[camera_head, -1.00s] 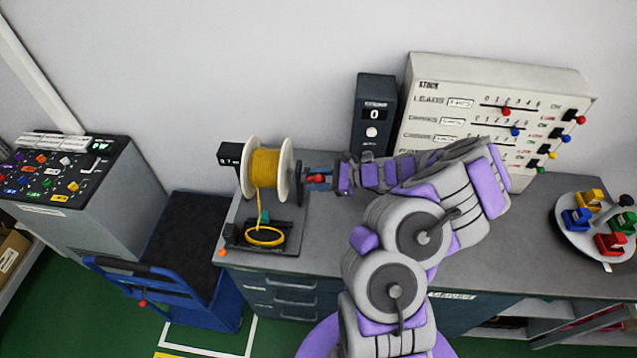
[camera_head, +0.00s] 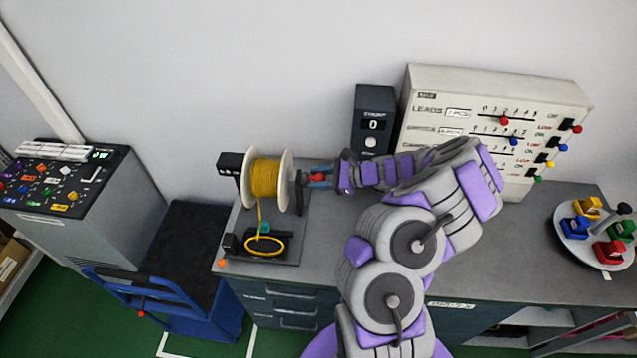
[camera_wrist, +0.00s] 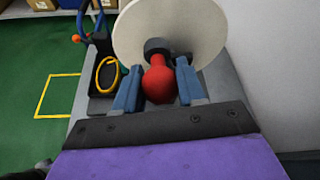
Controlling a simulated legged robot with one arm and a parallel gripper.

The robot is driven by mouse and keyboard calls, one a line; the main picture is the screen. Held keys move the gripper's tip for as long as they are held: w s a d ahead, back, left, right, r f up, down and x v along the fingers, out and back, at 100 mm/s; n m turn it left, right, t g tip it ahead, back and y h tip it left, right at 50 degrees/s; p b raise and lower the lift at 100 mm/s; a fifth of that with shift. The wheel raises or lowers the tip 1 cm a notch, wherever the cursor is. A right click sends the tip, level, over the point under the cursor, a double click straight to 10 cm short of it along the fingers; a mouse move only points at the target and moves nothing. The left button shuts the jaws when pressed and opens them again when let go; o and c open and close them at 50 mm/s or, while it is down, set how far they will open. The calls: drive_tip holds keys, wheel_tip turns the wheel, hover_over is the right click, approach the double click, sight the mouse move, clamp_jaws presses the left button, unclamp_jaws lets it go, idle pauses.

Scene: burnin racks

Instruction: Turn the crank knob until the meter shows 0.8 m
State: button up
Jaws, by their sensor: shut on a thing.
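The red crank knob (camera_wrist: 159,82) sits between the two blue fingers of my gripper (camera_wrist: 158,88) in the wrist view. My gripper (camera_head: 319,179) is shut on the knob, to the right of the spool in the head view. The spool has white flanges (camera_head: 283,180) and yellow cord (camera_head: 264,178) wound on it. The cord runs down to a yellow coil (camera_head: 264,244) on the winder's base. A small dark meter (camera_head: 230,162) stands at the spool's upper left. Its reading is too small to tell.
A dark box (camera_head: 373,121) showing 0 and a pale panel with sliders (camera_head: 470,90) stand behind my arm. A turntable (camera_head: 583,245) with coloured blocks is at the right. A blue cart (camera_head: 190,240) stands left of the workbench (camera_head: 460,265).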

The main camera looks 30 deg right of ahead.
drive_tip(key=shift+f, duration=0.1)
drive_tip(key=shift+w+d+r, duration=0.15)
drive_tip(key=shift+w+d, duration=0.25)
drive_tip(key=shift+w, duration=0.15)
drive_tip(key=shift+w+d+r, duration=0.15)
drive_tip(key=shift+w+d, duration=0.2)
drive_tip(key=shift+w, duration=0.2)
drive_tip(key=o, duration=1.1)
drive_tip(key=shift+r, duration=0.1)
